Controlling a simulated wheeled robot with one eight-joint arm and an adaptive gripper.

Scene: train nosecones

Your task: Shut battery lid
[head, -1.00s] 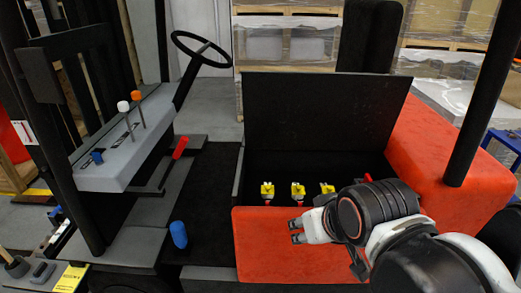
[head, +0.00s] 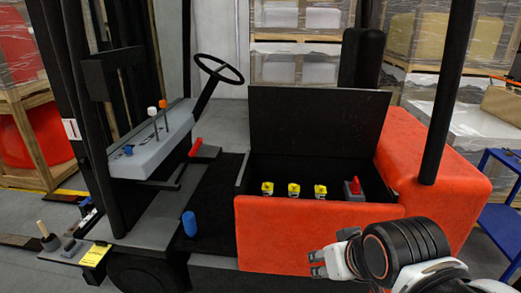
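The black battery lid (head: 318,121) stands open and upright at the back of the battery compartment of an orange forklift. The open compartment (head: 300,172) shows several yellow-topped fittings (head: 293,189) in a row and a red handle (head: 354,186) at its right end. My gripper (head: 318,264) is low in front of the orange front panel (head: 300,232), below and right of the compartment opening. It is apart from the lid. Its fingers point left, look spread, with nothing visible between them.
A steering wheel (head: 219,69) and a grey lever console (head: 153,141) stand left of the lid. The black seat back (head: 361,57) is behind it. A black roof post (head: 446,100) rises on the right. A blue cart (head: 500,205) stands at far right.

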